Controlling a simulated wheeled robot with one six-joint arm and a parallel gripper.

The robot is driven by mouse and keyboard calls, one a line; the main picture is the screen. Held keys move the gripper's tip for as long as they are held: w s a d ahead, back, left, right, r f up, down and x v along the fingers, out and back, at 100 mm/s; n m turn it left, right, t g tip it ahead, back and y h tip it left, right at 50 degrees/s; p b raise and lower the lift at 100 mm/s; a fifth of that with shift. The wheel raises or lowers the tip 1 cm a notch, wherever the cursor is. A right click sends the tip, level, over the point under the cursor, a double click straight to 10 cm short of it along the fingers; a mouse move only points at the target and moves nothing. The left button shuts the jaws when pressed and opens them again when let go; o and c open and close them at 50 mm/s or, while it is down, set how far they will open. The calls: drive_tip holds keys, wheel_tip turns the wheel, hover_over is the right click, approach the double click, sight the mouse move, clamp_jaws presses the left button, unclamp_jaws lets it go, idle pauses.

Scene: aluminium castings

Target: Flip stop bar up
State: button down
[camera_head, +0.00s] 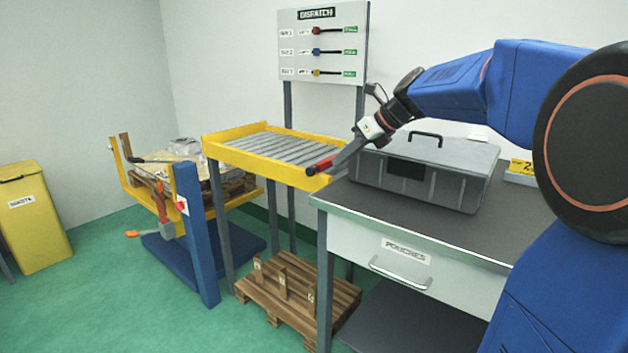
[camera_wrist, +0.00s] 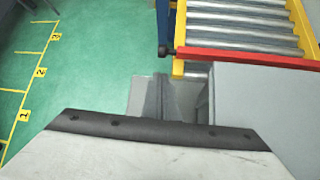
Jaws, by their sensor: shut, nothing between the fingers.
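The stop bar is a red bar (camera_head: 321,164) at the near right end of the yellow-framed roller conveyor (camera_head: 228,150). It also shows in the wrist view (camera_wrist: 245,58), lying across the end of the rollers. In the wrist view my gripper's pale body fills the bottom, and the fingertips are hard to make out.
A grey case (camera_head: 424,174) stands on the workbench (camera_head: 352,195) right of the conveyor. A dispatch board (camera_head: 322,43) rises behind. A wooden pallet (camera_head: 298,297) lies below. A blue and yellow stand (camera_head: 190,235) is at left, a yellow bin (camera_head: 33,215) farther left. Green floor is open in front.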

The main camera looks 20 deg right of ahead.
sight(320, 176)
idle(0.3)
drive_tip(key=x, duration=1)
